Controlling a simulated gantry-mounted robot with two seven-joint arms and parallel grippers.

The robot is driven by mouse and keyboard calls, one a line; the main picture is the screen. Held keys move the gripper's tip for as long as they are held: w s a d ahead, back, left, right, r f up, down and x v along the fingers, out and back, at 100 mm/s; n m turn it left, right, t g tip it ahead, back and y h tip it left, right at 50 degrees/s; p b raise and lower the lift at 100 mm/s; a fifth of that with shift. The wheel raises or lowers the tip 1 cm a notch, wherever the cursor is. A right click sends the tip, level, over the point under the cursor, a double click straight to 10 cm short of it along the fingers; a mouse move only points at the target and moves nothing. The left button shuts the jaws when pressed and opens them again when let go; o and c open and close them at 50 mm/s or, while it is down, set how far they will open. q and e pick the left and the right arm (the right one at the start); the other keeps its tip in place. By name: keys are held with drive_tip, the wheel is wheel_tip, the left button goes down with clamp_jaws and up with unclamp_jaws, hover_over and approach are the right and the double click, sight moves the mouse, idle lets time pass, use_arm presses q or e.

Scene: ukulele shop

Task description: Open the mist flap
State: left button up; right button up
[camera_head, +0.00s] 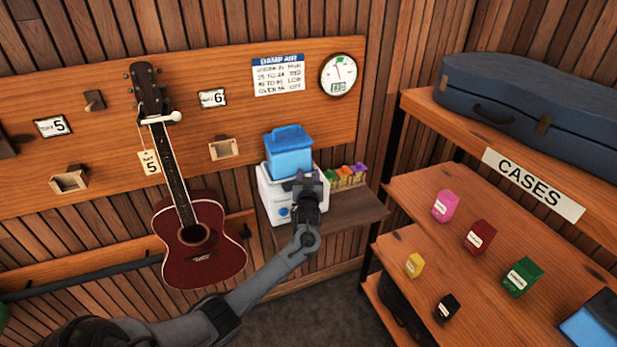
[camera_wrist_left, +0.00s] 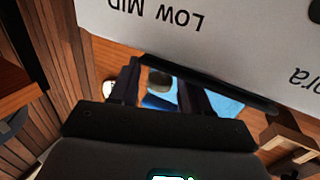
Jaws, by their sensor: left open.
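The humidifier (camera_head: 277,193) has a white base and a blue tank (camera_head: 289,157) on top. It stands on a small wooden shelf in the head view. My left gripper (camera_head: 308,181) is in front of its right side, partly hiding the base. In the left wrist view the white base (camera_wrist_left: 235,35) appears upside down with "LOW MID" lettering. A dark strip (camera_wrist_left: 225,88), possibly the mist flap, runs along its edge, close to the fingertips. The left gripper's fingers (camera_wrist_left: 160,82) are apart with nothing clearly between them; contact cannot be told. The flap is not distinguishable in the head view.
Several small colored packets (camera_head: 345,178) stand right of the humidifier. A red ukulele (camera_head: 212,265) hangs to its left. A case shelf (camera_head: 420,215) with small boxes is at the right. Open floor (camera_head: 310,310) lies below.

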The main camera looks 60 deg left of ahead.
use_arm(q)
clamp_jaws()
drive_tip(key=shift+d, duration=0.1)
idle(0.3)
